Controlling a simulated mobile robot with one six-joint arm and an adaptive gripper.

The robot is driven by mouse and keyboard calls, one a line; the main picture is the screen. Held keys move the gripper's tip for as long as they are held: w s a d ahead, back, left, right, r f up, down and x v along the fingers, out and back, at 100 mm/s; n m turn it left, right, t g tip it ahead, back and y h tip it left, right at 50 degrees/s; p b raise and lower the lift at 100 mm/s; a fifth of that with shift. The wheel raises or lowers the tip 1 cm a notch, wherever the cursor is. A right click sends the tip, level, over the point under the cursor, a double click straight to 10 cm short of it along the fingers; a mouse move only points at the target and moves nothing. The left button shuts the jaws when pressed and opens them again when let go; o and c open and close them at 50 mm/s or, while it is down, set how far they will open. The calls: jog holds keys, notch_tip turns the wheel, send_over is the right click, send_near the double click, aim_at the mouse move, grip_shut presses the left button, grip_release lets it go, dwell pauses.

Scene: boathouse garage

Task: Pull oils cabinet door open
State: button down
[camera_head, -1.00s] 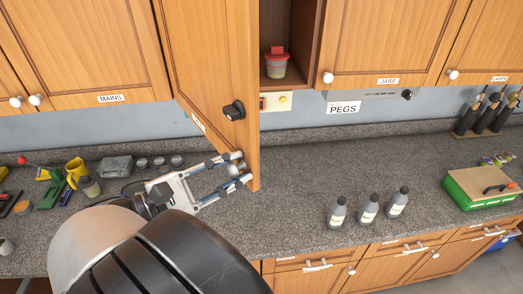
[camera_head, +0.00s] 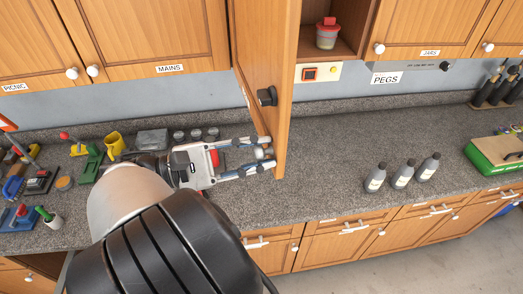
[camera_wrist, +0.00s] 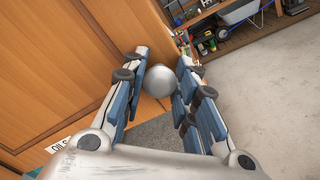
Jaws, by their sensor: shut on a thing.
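The oils cabinet door (camera_head: 285,60) stands open, jutting out from the wall cabinets with its free edge towards me. In the wrist view, its wooden face (camera_wrist: 75,65) fills the left side, with the OILS label (camera_wrist: 58,146) at the lower left. My gripper (camera_head: 264,157) is at the door's lower free corner, shut on the round silver knob (camera_wrist: 159,81). In the wrist view, the knob sits between both fingers of my gripper (camera_wrist: 160,80). In the head view, the fingers partly hide it. A black fitting (camera_head: 266,96) is on the door above.
A red-lidded jar (camera_head: 327,35) stands in the open compartment. The counter below the door's right side is clear.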

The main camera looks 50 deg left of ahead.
jog(key=shift+f, duration=0.1)
jog(key=c, duration=1.2)
grip_release()
jog(key=shift+c, duration=0.2)
